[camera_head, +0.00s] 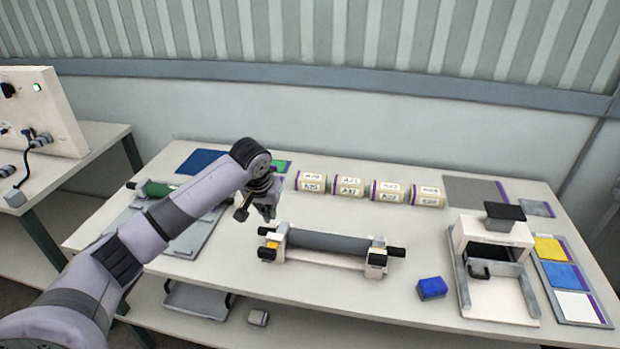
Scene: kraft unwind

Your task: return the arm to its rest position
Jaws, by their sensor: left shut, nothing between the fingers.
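My left arm comes in from the lower left and reaches over the white table (330,305). My left gripper (268,214) hangs pointing down above the table, just behind and left of the roller stand. It is shut and appears empty. The roller stand (325,245) carries a dark grey roller between two end supports, with a yellow part at its left end. My right gripper does not show in this view.
A green-roller device (155,190) lies partly behind my arm. A blue block (432,288), a white press-like device (490,240) and coloured sheets (562,276) lie right. The front middle is clear.

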